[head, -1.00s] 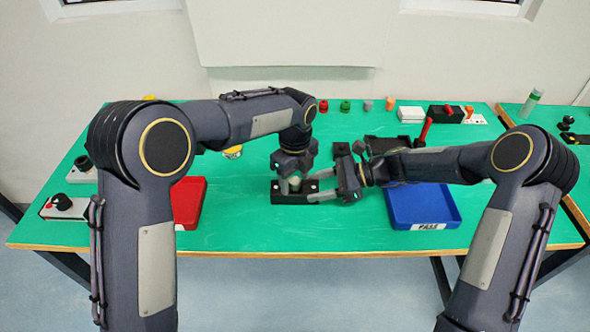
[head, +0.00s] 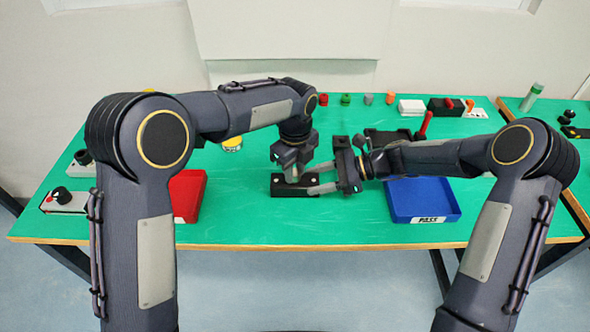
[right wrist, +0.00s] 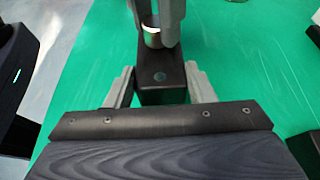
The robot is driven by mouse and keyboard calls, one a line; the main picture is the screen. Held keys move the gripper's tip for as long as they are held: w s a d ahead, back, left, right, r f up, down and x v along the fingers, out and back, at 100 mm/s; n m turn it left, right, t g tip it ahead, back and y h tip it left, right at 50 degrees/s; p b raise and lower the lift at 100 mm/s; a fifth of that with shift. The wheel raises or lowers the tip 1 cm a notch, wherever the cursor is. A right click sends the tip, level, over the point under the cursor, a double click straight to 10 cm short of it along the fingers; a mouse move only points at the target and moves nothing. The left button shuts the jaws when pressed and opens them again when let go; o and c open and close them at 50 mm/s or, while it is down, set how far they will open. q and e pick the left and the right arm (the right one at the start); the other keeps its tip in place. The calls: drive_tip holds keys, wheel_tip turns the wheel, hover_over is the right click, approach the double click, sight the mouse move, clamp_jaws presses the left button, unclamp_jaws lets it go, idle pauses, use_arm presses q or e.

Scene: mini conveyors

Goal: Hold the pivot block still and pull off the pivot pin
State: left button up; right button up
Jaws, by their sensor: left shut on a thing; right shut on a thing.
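The black pivot block (head: 284,191) lies on the green table in the middle of the head view. In the right wrist view the block (right wrist: 163,88) shows a round spot on its near end. My right gripper (head: 315,180) is shut on the block, with one finger on each side of it. My left gripper (head: 292,176) comes from above and is shut on the pale, silvery pivot pin (right wrist: 153,39). The pin is over the block's far part in the right wrist view. The left fingers hide part of it, and I cannot tell whether its lower end still touches the block.
A red tray (head: 188,195) lies left of the block and a blue tray (head: 424,218) marked PASS lies to the right. A black fixture with a red handle (head: 425,125) stands behind the blue tray. Small coloured parts line the back edge. The table front is clear.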

sight(295, 172)
use_arm(q)
drive_tip(key=shift+r, duration=2.55)
use_arm(e)
drive_tip(key=shift+s+f, duration=0.15)
drive_tip(key=shift+f, duration=0.2)
drive_tip(key=o, duration=1.3)
drive_tip(key=shift+r, duration=0.2)
